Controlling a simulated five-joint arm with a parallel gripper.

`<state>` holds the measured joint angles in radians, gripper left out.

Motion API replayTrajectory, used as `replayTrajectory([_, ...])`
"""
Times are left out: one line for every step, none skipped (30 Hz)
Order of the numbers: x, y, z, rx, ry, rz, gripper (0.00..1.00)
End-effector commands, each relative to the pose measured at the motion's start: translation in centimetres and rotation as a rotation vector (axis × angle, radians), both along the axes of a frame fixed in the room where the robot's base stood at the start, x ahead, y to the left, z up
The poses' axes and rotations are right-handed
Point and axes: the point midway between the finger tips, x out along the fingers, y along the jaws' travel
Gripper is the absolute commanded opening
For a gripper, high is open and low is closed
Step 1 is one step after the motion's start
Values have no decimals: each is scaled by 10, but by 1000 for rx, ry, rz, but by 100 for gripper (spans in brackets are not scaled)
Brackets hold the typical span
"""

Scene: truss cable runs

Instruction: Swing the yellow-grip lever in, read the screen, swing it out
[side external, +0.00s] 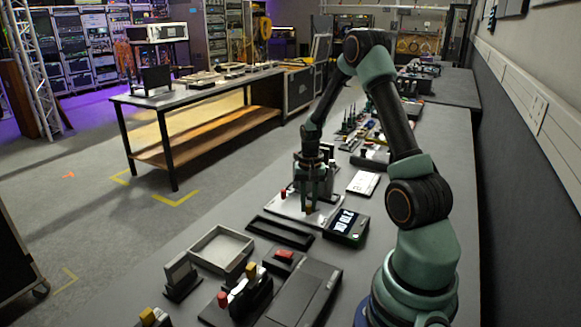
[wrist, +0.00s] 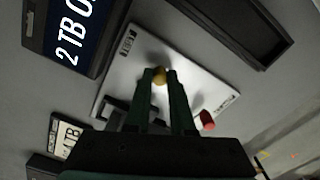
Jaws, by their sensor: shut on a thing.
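The yellow-grip lever's round grip (wrist: 159,76) sits between my gripper's fingertips (wrist: 160,74) in the wrist view, and my gripper is shut on it. The lever's shaft is hidden. In the side view my gripper (side external: 309,205) points down over the pale base plate (side external: 325,216), which also shows in the wrist view (wrist: 205,67). A red-grip lever (side external: 283,192) stands on the same plate, and its grip shows in the wrist view (wrist: 207,120). The screen (side external: 346,223) is lit beside the plate. In the wrist view the screen (wrist: 78,32) reads "2 TB 0", cut off by the frame.
A long black tray (side external: 280,232) lies in front of the plate, and a grey open tray (side external: 220,249) is farther left. Another device with red and yellow grips (side external: 247,290) stands nearer the camera. A white label card (side external: 363,183) lies behind the screen.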

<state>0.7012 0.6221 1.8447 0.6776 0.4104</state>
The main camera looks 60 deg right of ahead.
Motion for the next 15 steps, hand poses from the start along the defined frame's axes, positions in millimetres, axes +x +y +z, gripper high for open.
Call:
replayTrajectory([2, 0, 0, 0, 1, -36, 0])
replayTrajectory([3, 0, 0, 0, 1, -59, 0])
replayTrajectory([4, -1, 0, 1, 1, -89, 0])
replayTrajectory([4, -1, 1, 1, 1, -111, 0])
replayTrajectory([5, -2, 1, 1, 1, -131, 0])
replayTrajectory([6, -2, 1, 1, 1, -155, 0])
replayTrajectory([6, -2, 1, 0, 2, -173, 0])
replayTrajectory([6, -2, 1, 0, 2, -190, 0])
replayTrajectory([7, -3, 1, 0, 2, -209, 0])
replayTrajectory([7, -3, 1, 0, 2, -224, 0])
replayTrajectory([8, -3, 1, 0, 2, -236, 0])
replayTrajectory([8, -4, 1, 0, 2, -252, 0])
replayTrajectory([9, -4, 1, 0, 2, -262, 0])
replayTrajectory([9, -4, 1, 0, 2, -271, 0])
replayTrajectory([9, -4, 1, 0, 2, -282, 0])
